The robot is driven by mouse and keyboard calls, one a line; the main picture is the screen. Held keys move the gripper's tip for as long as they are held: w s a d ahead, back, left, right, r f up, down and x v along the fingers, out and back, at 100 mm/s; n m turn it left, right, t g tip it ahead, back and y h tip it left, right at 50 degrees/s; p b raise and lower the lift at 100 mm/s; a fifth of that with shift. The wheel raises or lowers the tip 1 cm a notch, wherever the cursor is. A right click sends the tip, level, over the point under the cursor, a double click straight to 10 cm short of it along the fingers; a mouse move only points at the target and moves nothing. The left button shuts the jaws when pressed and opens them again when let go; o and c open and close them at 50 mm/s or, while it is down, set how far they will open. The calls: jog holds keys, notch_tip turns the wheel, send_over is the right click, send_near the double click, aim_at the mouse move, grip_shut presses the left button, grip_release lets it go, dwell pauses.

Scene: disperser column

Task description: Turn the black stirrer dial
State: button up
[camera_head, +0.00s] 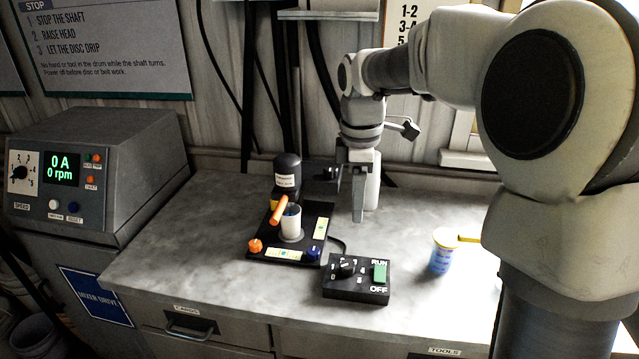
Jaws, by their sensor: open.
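The black stirrer dial (346,268) sits on top of a small black control box (356,288) on the grey bench. A scale of pale marks surrounds it, and a green RUN/OFF switch (380,273) is to its right. My gripper (347,196) points down above the bench, behind the box in this view. Its jaws are open and nothing shows between them. The gripper is apart from the dial, and the dial is in plain view.
A black stirrer stand (262,248) with a white beaker (291,222), orange handle (278,210) and small knobs stands left of the box. A blue-and-white cup (441,252) is to the right. A grey mixer drive cabinet (120,150) stands far left. Bench in front of the stand is clear.

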aim_at(348, 264)
jog(key=w+f, duration=0.1)
jog(key=f, duration=0.5)
jog(key=w+f+n+b, duration=0.1)
jog(key=f, duration=0.6)
jog(key=w+f+n+b, duration=0.1)
jog(key=f, duration=0.5)
jog(key=shift+f+g, duration=0.3)
jog(key=shift+g, duration=0.1)
grip_shut()
